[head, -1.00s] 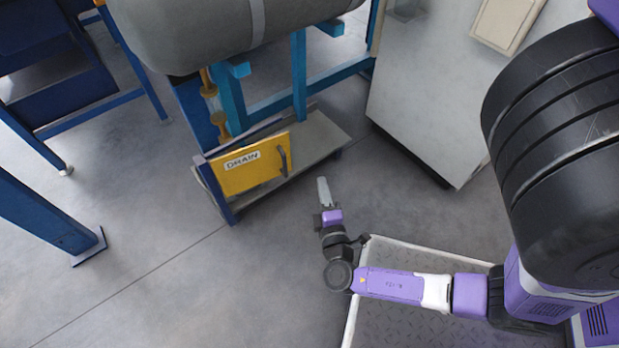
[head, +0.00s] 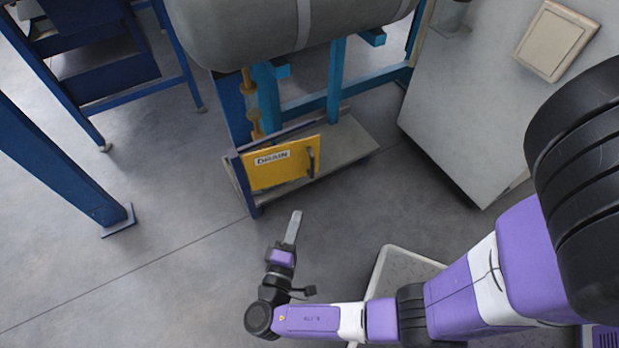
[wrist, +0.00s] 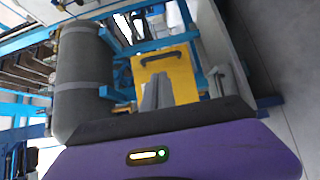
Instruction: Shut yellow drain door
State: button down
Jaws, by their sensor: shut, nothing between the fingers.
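The yellow drain door (head: 282,168) has a white "DRAIN" label and a dark handle (head: 311,157) near its right edge. It stands low at the left end of a blue frame, next to a blue post. How far it is open is hard to tell. In the wrist view the yellow door (wrist: 182,76) is ahead, partly hidden by the fingers, with its handle (wrist: 166,56) along the top. My gripper (head: 296,215) is shut and empty, below the door in the head view and apart from it. Its shut fingers also show in the wrist view (wrist: 157,90).
A grey tank (head: 270,35) hangs above the door on the blue frame. A base plate (head: 345,145) extends right of the door. A pale cabinet (head: 480,110) stands at the right, a blue post (head: 65,165) at the left. The floor before the door is clear.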

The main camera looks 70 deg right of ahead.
aim_at(312, 170)
jog(key=d+b, duration=0.1)
jog(key=d, duration=0.3)
jog(key=w+d+b, duration=0.1)
jog(key=d, duration=0.4)
jog(key=w+d+b, duration=0.1)
jog(key=d, duration=0.3)
jog(key=shift+w+d+b, duration=0.15)
jog(key=shift+w+b, duration=0.05)
jog(key=shift+b, duration=0.1)
jog(key=shift+d, duration=0.1)
